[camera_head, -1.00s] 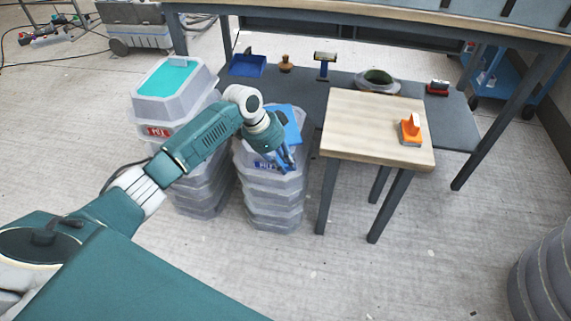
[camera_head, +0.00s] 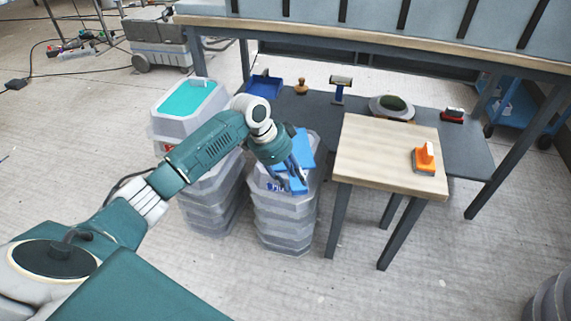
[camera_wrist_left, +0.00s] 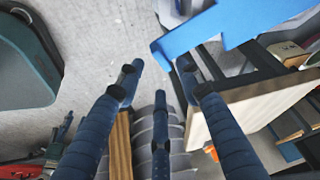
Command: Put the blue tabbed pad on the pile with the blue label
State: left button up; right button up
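The blue tabbed pad (camera_head: 305,147) lies on top of the grey mould pile with the blue label (camera_head: 262,206), slightly tilted in the picture. The label (camera_head: 274,187) is partly covered by my gripper. My left gripper (camera_head: 300,180) is at the front right of the pile top, close to the pad. In the left wrist view, the blue pad (camera_wrist_left: 235,22) shows at the top, beyond the fingers. The fingers (camera_wrist_left: 160,85) are spread with nothing between them. Whether a finger touches the pad cannot be told. My right gripper is not in view.
A second pile with a red label and a turquoise-topped mould (camera_head: 188,98) stands to the left. A small wooden table (camera_head: 375,160) with an orange-handled tool (camera_head: 425,157) stands to the right. The dark workbench shelf (camera_head: 315,110) behind holds several tools. Floor in front is clear.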

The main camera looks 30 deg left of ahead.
pick_arm(q)
jog(key=p+v, duration=0.1)
jog(key=v, duration=0.6)
jog(key=s+d+f+n+y, duration=0.15)
jog(key=s+d+f, duration=0.3)
jog(key=f, duration=0.65)
jog(key=s+d+f+n, duration=0.3)
jog(key=s+f, duration=0.3)
jog(key=f, duration=0.6)
jog(key=s+d+f+n+y, duration=0.1)
jog(key=s+f+n, duration=0.1)
jog(key=s+f, duration=0.4)
jog(key=s+d+f+n+y, duration=0.1)
jog(key=s+f, duration=0.5)
jog(key=s, duration=0.9)
jog(key=shift+d+n, duration=0.35)
jog(key=shift+n, duration=0.2)
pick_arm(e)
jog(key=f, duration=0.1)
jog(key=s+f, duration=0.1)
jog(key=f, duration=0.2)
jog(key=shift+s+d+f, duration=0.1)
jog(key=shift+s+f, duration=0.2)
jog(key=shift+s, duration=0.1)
